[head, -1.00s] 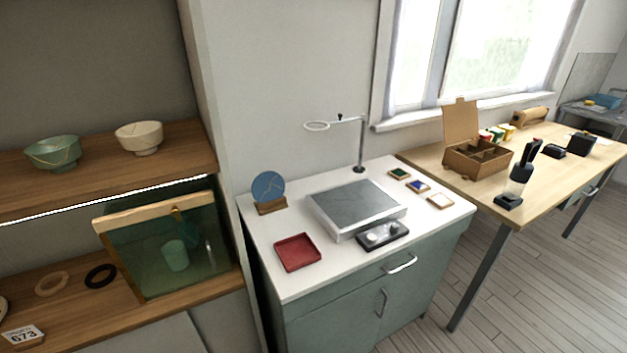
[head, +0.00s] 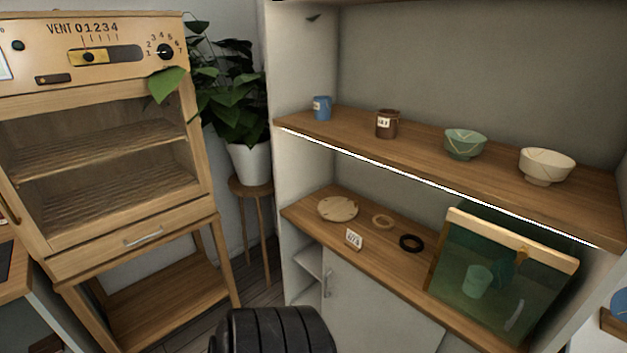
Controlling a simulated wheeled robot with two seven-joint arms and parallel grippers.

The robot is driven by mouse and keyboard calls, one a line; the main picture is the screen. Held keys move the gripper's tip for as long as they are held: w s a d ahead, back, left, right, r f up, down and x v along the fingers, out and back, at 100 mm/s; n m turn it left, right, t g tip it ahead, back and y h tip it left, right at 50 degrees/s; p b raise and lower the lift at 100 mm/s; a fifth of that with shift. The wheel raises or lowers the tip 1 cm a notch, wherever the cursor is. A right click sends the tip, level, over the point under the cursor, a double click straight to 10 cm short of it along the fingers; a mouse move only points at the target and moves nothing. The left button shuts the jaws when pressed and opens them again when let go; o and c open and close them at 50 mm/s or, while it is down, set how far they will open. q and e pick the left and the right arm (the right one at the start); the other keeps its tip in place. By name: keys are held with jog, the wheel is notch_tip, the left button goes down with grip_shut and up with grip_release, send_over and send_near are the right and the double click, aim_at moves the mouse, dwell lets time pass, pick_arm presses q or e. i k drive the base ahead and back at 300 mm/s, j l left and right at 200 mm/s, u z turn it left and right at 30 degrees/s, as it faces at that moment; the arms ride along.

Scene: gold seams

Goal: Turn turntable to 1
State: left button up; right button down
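A wooden cabinet (head: 100,180) stands at the left in the head view. Its top panel carries a black round dial (head: 165,51) ringed by numbers from 1 to 7. The number its pointer marks is too small to tell. I see no label naming a turntable. A flat round wooden disc (head: 338,208) lies on the lower shelf; I cannot tell whether it turns. Neither of my grippers is in view.
A brass slider (head: 90,57) under "VENT 01234" sits left of the dial. A plant (head: 236,110) beside the cabinet reaches a leaf near the panel. Shelves (head: 300,128) at the right hold bowls, cups and a green glass case (head: 495,275).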

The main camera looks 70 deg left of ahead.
aim_at(337, 209)
jog(key=u, duration=2.2)
jog(key=j+z, duration=1)
jog(key=k+j+z, duration=0.1)
jog(key=j+z, duration=0.4)
jog(key=l, duration=0.1)
